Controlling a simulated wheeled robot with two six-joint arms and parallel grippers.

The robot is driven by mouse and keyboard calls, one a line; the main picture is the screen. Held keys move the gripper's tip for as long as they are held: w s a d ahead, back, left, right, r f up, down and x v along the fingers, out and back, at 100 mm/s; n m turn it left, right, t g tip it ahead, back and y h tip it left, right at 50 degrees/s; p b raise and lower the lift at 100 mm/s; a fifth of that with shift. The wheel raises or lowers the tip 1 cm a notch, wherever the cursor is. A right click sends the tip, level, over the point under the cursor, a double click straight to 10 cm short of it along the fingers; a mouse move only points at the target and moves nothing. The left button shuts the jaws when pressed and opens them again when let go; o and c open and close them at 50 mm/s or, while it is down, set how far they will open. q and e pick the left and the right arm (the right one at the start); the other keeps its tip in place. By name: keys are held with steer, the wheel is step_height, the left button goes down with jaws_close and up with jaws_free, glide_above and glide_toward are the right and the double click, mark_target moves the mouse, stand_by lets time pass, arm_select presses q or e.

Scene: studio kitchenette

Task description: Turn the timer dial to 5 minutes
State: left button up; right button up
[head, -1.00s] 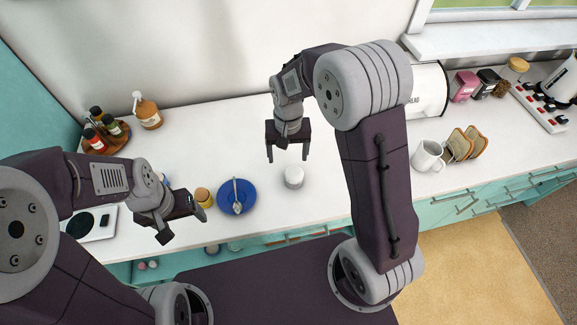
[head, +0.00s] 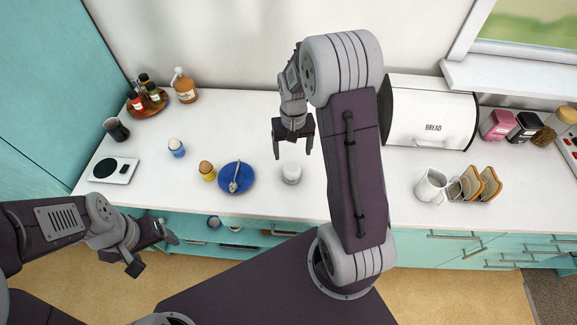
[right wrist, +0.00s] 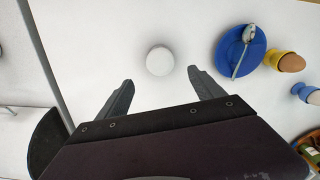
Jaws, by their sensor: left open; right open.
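The timer is a small white round cylinder (head: 291,173) standing on the counter, right of the blue plate. In the right wrist view the same white timer (right wrist: 160,60) shows from above, beyond and between the fingertips. No dial marks are legible on it. My right gripper (head: 292,154) is open and empty, above the counter just behind the timer, apart from it; it also shows in the right wrist view (right wrist: 158,85). My left gripper (head: 154,252) is open and empty, in front of the counter over the floor, far from the timer.
A blue plate (head: 237,188) with a spoon lies left of the timer, beside eggs in yellow (head: 208,175) and blue (head: 177,152) cups. The counter around the timer is clear.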

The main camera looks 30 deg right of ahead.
mark_target(292, 167)
steer(key=shift+w+a+f, duration=0.1)
steer(key=shift+w+f, duration=0.1)
steer(key=shift+f, duration=0.1)
steer(key=f+p, duration=0.1)
steer(key=f, duration=0.7)
steer(key=shift+s+p, duration=0.2)
steer(key=shift+p, duration=0.1)
steer(key=shift+w+f, duration=0.1)
steer(key=shift+f, duration=0.2)
steer(key=shift+r, duration=0.1)
steer(key=shift+c, duration=1.2)
steer(key=c, duration=1)
steer(key=shift+c, duration=0.7)
steer(key=shift+n, duration=0.6)
steer(key=o, duration=1.4)
